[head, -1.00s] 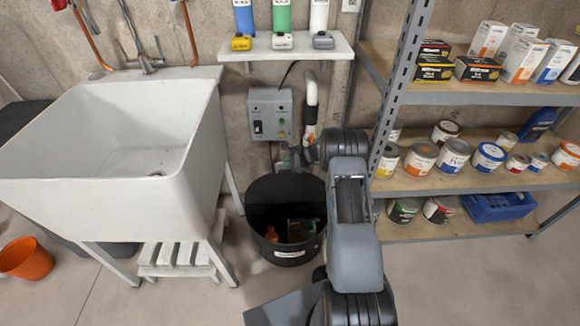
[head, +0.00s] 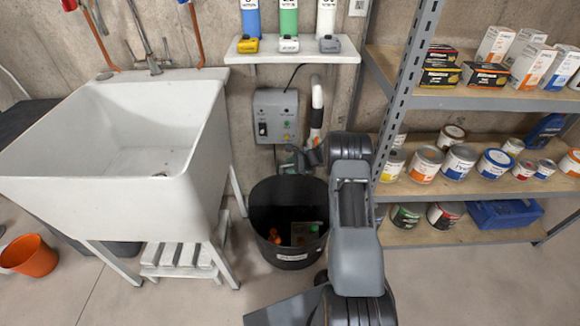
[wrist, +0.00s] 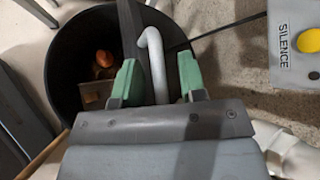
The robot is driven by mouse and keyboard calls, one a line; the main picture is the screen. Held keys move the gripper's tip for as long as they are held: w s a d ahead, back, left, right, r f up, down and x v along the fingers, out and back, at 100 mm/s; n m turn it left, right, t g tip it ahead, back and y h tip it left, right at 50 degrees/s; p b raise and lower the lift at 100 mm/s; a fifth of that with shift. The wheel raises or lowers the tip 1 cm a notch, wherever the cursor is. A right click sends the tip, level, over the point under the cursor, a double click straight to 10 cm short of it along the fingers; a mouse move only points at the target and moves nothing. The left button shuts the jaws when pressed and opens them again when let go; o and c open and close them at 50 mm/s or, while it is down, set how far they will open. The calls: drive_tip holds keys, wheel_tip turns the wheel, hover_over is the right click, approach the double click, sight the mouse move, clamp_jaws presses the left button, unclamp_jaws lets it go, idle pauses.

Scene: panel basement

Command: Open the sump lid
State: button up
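My gripper (wrist: 158,80) has green fingertips apart, one on each side of the handle, with a gap visible. In the head view my gripper (head: 298,160) is small, above the bin's back rim.
A white sink (head: 150,140) stands left of the bin. A grey control box (head: 276,116) and a white pipe (head: 317,100) are on the wall behind. Metal shelves with cans (head: 459,160) stand to the right. An orange bucket (head: 28,254) is at the far left.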

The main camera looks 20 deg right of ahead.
drive_tip(key=p+v, duration=0.2)
drive_tip(key=v, duration=1.1)
drive_tip(key=shift+s+d+r, duration=0.2)
drive_tip(key=shift+r, duration=0.1)
